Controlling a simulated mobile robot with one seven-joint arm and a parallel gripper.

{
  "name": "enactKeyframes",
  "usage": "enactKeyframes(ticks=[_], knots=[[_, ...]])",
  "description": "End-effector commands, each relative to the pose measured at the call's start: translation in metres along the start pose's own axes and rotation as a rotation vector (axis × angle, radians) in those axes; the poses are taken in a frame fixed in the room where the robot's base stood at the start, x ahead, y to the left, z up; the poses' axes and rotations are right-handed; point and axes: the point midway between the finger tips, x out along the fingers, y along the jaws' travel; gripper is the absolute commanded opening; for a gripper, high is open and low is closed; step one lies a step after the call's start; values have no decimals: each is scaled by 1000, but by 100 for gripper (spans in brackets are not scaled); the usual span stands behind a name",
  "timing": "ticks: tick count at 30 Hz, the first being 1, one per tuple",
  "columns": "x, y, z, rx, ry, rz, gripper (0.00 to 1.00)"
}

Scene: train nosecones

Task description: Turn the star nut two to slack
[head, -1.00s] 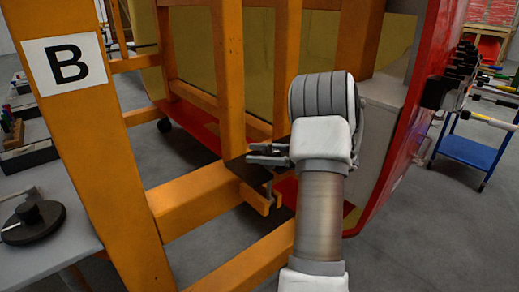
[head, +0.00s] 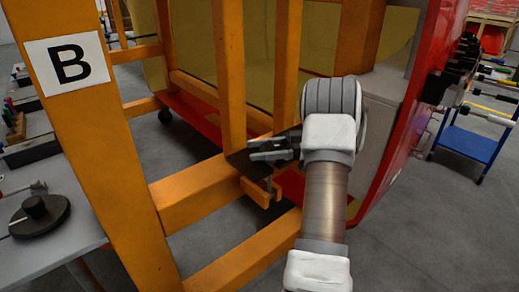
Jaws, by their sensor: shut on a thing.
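My gripper (head: 254,148) is at the black plate (head: 240,163) on the lower orange frame, left of my pale wrist. Its two dark fingers point left and lie close together, with a thin gap showing between them. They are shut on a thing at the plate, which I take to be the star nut. The nut itself is too small and dark to make out, and its turn cannot be read.
Orange posts and beams surround the gripper, including a thick post marked B (head: 68,62). A red-edged nosecone panel (head: 410,110) stands close to the right of my arm. A grey table (head: 60,240) with a black disc is at left. A blue cart (head: 465,145) stands far right.

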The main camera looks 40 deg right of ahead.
Motion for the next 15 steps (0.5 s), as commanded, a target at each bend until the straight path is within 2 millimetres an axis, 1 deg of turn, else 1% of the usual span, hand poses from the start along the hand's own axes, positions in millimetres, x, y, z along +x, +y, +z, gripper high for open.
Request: enactKeyframes(ticks=[1,2,6,7,15], knots=[[2,1,-3,-7,4,-3,8],[2,1,-3,-7,4,-2,65],[2,0,-2,-5,3,-2,90],[1,0,-2,-4,3,-2,94],[0,0,-1,-2,1,0,94]])
